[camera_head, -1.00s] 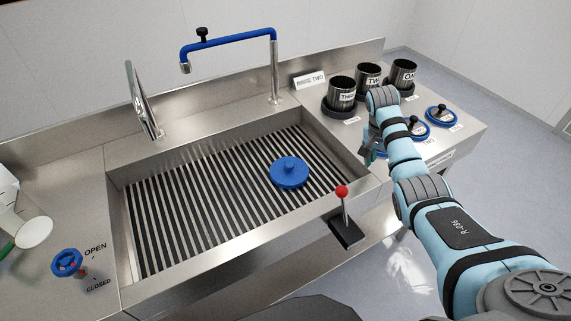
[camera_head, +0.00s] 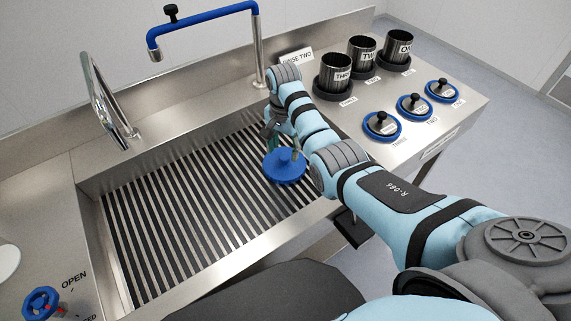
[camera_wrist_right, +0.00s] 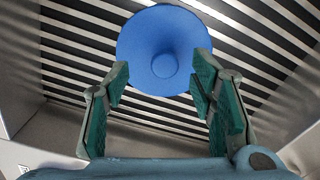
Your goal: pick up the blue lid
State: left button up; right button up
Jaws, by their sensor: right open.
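The blue lid (camera_head: 285,166) lies on the slatted grate in the right part of the sink. It is a round disc with a raised knob, and it also shows in the right wrist view (camera_wrist_right: 163,52). My right gripper (camera_head: 278,138) is over the sink, just behind and above the lid in the head view. In the wrist view its two green-padded fingers (camera_wrist_right: 160,75) are spread apart with nothing between them, and the lid's knob lies beneath, slightly ahead of the tips. My left gripper is not in view.
The sink walls (camera_head: 245,268) rise around the grate. A blue-armed tap (camera_head: 215,20) and a RINSE TWO sign (camera_head: 298,58) stand behind. Several labelled cups (camera_head: 335,75) and blue-rimmed lids (camera_head: 382,126) are on the right counter. A blue valve wheel (camera_head: 40,303) is front left.

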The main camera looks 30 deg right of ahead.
aim_at(284, 156)
jog(key=f, duration=0.1)
jog(key=w+f+b, duration=0.1)
jog(key=f, duration=0.3)
jog(key=shift+w+d+f+b, duration=0.2)
jog(key=shift+d+f+b, duration=0.05)
jog(key=shift+b, duration=0.15)
jog(key=shift+f, duration=0.15)
jog(key=shift+s+r, duration=0.2)
jog(key=shift+s, duration=0.05)
jog(key=shift+w, duration=0.1)
jog(key=c, duration=1)
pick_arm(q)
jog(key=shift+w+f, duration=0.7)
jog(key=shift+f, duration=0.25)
